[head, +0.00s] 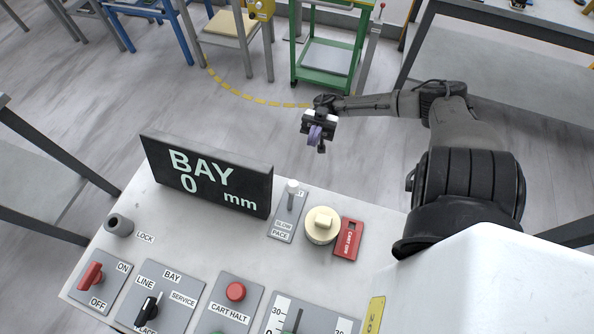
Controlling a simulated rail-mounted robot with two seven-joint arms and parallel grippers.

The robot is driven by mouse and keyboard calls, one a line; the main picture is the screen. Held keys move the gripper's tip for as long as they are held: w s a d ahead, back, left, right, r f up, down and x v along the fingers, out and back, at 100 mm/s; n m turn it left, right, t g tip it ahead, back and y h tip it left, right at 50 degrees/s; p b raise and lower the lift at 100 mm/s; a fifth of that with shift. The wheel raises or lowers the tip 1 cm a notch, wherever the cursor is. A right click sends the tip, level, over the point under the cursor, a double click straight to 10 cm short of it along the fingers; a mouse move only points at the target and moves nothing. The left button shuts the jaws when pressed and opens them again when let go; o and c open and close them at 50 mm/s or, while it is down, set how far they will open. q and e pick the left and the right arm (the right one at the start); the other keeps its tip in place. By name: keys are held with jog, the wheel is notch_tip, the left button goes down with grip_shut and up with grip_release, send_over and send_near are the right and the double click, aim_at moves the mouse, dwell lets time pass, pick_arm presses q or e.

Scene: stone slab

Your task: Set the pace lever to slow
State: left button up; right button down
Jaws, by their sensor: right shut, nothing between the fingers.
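The pace lever (292,187) has a white knob on a pale stem and rises from a small grey plate (286,227) on the panel. The plate reads SLOW and PACE at its near end. The knob is over the plate's far end, beside a label partly hidden by it, of which only a last T shows. My right gripper (318,143), with purple fingers, is shut and empty. It is beyond the panel's far edge in the picture, above and right of the lever, apart from it. My left gripper is not in view.
A black display (207,176) reading BAY 0 mm stands left of the lever. A cream knob (321,225) and a red tag (347,239) are close on its right. Nearer are a red CART HALT button (235,292), a red ON/OFF switch (91,276) and a black selector (147,309).

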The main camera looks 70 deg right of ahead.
send_near(290, 186)
jog(key=a, duration=0.4)
jog(key=shift+s+a+r, duration=0.15)
jog(key=shift+a+r, duration=0.05)
jog(key=shift+a, duration=0.35)
jog(key=shift+a+r+p, duration=0.1)
jog(key=shift+r+p, duration=0.2)
jog(key=shift+p, duration=0.4)
jog(key=a+r+h+p, duration=0.1)
jog(key=h+p, duration=0.1)
jog(key=p, duration=0.2)
jog(key=a+r+h+p, duration=0.1)
jog(key=a+h+p, duration=0.1)
jog(key=p, duration=0.3)
jog(key=shift+r+h+p, duration=0.15)
jog(key=shift+h+p, duration=0.15)
jog(key=shift+h, duration=0.2)
jog(key=shift+a+h+p, duration=0.4)
jog(key=shift+h+p, duration=0.2)
jog(key=shift+p, duration=0.05)
jog(key=shift+a+p, duration=0.5)
jog(key=shift+p, duration=0.05)
jog(key=shift+s, duration=0.1)
